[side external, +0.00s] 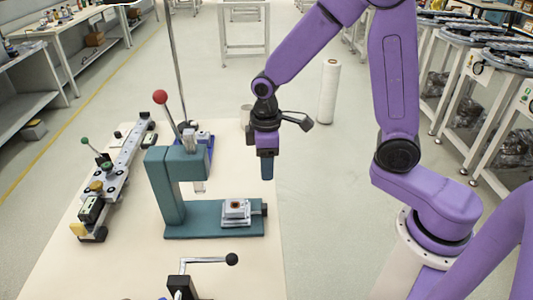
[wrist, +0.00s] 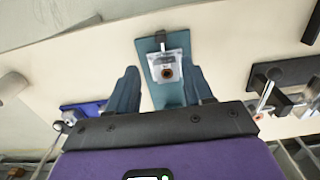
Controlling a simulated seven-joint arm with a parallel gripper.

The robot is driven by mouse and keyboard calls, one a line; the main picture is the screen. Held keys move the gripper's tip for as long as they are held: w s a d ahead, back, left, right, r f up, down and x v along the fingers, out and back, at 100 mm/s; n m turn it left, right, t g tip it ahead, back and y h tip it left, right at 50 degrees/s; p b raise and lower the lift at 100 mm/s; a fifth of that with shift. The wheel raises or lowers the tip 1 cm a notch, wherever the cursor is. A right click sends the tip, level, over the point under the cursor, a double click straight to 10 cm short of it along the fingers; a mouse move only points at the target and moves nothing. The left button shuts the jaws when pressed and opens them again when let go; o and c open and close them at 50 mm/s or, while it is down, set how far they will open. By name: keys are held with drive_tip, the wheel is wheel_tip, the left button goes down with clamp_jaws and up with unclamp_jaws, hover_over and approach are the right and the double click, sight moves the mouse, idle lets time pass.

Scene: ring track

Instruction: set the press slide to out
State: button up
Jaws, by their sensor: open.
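My gripper (side external: 267,172) hangs above and behind that end, apart from the slide. In the wrist view the slide (wrist: 167,68) shows between the open fingers (wrist: 161,88), with nothing held.
A long rail fixture (side external: 110,185) with a green-knobbed lever lies at the left of the table. A crank handle (side external: 205,262) stands in front of the press. A blue item (side external: 205,143) is behind it. A white roll (side external: 328,92) stands beyond the table. The table's right edge is near my gripper.

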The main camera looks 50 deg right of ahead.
drive_tip(key=shift+r, duration=1.2)
drive_tip(key=s+d+r+n, duration=0.1)
drive_tip(key=s+d+r, duration=0.1)
drive_tip(key=s, duration=0.9)
drive_tip(key=s+d+r+n, duration=0.2)
drive_tip(key=s, duration=0.9)
drive_tip(key=shift+n, duration=0.3)
